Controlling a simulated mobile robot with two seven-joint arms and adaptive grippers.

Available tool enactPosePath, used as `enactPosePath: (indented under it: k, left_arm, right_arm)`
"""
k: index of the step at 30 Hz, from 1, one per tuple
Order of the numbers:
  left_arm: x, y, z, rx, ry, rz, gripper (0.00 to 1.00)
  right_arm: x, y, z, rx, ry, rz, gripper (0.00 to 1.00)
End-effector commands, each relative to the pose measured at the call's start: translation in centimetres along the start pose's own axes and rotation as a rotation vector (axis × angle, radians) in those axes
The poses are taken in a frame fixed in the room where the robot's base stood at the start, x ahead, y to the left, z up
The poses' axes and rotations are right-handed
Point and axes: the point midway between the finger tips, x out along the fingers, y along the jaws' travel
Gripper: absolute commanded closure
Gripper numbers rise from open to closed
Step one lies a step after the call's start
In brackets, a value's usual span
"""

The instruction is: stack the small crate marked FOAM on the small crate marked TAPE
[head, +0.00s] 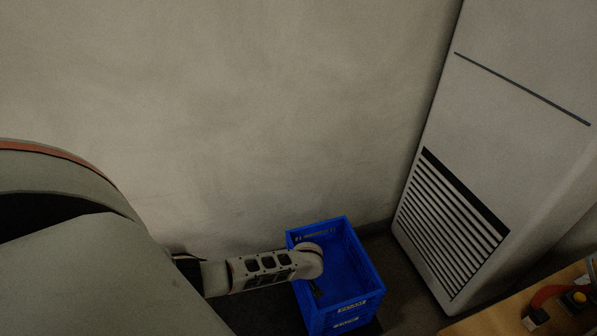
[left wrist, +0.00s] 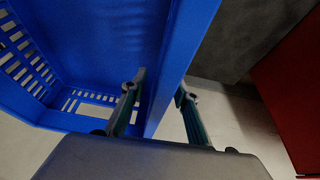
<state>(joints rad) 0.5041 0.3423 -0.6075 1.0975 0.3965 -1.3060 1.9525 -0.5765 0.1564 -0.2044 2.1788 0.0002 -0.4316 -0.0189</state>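A blue crate (head: 365,262) stands low near the wall in the head view, open at the top. A second blue crate (head: 346,324) appears under it; both front labels are too small to read. My left arm reaches over the left side of the upper crate. In the left wrist view my left gripper (left wrist: 160,92) has one finger inside and one outside a blue crate wall (left wrist: 166,70). The tips are close to the wall, but whether they press on it I cannot tell. My right gripper is out of view.
A tall pale cabinet (head: 500,130) with a dark vent grille stands to the right of the crates. A wooden table (head: 488,321) with a red and yellow item fills the lower right corner. A red surface (left wrist: 292,85) shows at right in the left wrist view.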

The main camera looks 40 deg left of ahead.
Motion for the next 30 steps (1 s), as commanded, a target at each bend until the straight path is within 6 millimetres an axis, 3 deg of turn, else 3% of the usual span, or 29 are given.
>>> enactPosePath:
  k: [9, 14, 30]
  left_arm:
    - [-0.1, 0.0, 0.0, 0.002, 0.0, -0.001, 0.71]
    - [-1.2, 0.1, 0.1, 0.001, -0.002, 0.002, 0.71]
    - [-9.8, 0.1, 0.1, -0.001, -0.002, 0.004, 0.71]
  right_arm:
    - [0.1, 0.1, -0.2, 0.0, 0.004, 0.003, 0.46]
    - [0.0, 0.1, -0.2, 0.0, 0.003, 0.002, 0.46]
    - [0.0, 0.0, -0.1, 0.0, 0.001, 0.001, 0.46]
